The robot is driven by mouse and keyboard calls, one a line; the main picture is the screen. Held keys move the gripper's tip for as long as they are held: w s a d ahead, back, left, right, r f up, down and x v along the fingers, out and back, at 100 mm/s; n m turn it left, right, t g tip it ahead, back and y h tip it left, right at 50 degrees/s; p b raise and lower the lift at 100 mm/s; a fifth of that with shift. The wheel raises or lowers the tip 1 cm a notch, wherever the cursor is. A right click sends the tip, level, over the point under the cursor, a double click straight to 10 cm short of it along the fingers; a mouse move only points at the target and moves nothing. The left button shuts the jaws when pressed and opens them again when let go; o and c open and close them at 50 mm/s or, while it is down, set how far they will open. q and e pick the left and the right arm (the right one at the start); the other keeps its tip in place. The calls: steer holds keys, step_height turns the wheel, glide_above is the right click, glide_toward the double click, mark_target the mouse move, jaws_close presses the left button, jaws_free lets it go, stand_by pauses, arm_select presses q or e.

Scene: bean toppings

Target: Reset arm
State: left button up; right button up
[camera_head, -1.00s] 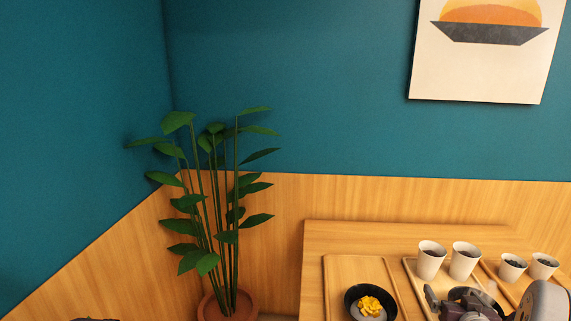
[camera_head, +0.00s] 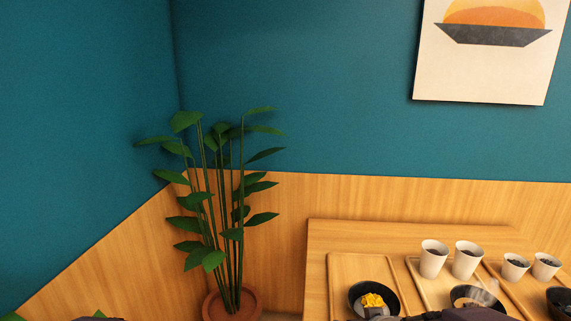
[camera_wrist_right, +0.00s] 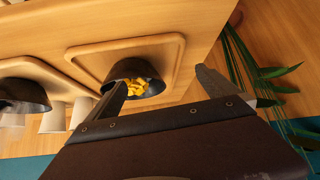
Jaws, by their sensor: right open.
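My right gripper (camera_wrist_right: 160,82) is open and empty in the right wrist view, with its two dark fingers spread wide. A black bowl (camera_wrist_right: 158,66) with a yellow topping (camera_wrist_right: 138,87) shows beyond the fingers, apart from them as far as I can tell. In the head view, the same bowl (camera_head: 393,300) sits on the left wooden tray (camera_head: 343,268), and the yellow topping (camera_head: 372,299) lies in it beside something pale. Only a dark part of my right arm shows at the bottom edge there. My left gripper does not show clearly; only a dark sliver is at the bottom left.
Several white cups (camera_head: 433,262) with dark contents stand at the back of the wooden table (camera_head: 400,234). Another black bowl (camera_head: 468,290) is on the middle tray, and one is at the right edge. A potted plant (camera_head: 232,303) stands left of the table.

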steer(key=s+f+m+g, duration=0.1)
steer(key=s+f+g, duration=0.25)
steer(key=s, duration=0.45)
steer(key=s+f+g, duration=0.3)
steer(key=s+g, duration=0.1)
steer(key=s, duration=0.4)
step_height(320, 180, up, 16)
steer(key=p, duration=1.6)
steer(key=shift+w+a, duration=0.2)
steer(key=shift+a, duration=0.15)
steer(key=shift+r, duration=0.1)
